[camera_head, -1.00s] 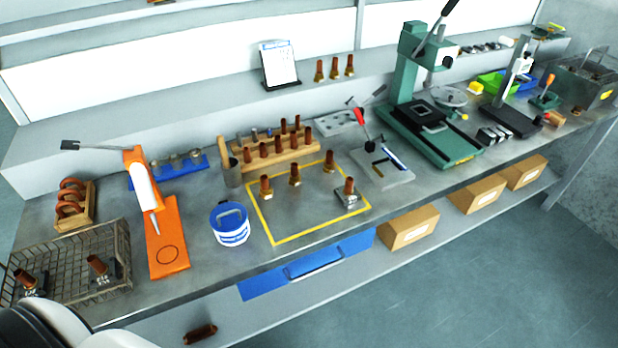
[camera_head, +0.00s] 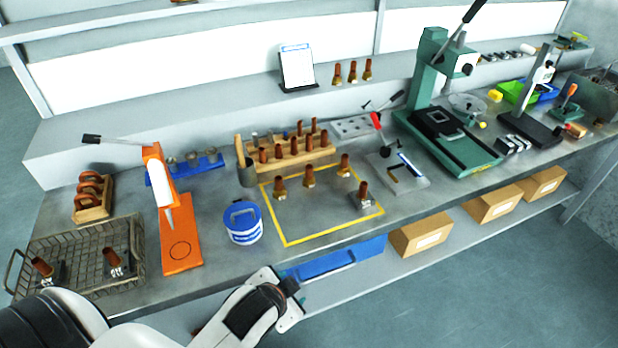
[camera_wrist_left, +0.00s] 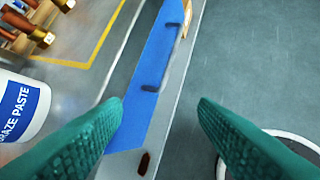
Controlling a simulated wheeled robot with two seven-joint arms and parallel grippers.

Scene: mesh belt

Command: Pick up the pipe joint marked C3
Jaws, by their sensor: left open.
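Several copper pipe joints with brass ends stand upright around a yellow-outlined square (camera_head: 285,244) on the bench: one at left (camera_head: 280,188), one at the middle (camera_head: 309,176), one at the back right (camera_head: 344,165) and one on a small metal base at the right (camera_head: 363,195). No C3 mark is legible. My left gripper (camera_head: 288,298) is in front of the bench edge, below and apart from the joints. In the left wrist view its green fingers (camera_wrist_left: 159,102) are spread and empty, and joints show at the upper left (camera_wrist_left: 38,36). My right gripper is not seen.
A braze paste tub (camera_head: 243,224) stands left of the square. A wooden rack (camera_head: 290,163) holds more copper pieces behind it. A wire basket (camera_head: 142,262) holds two joints at left. An orange stand (camera_head: 181,250) and green press (camera_head: 455,150) flank the area. A blue drawer (camera_head: 340,262) sits below the edge.

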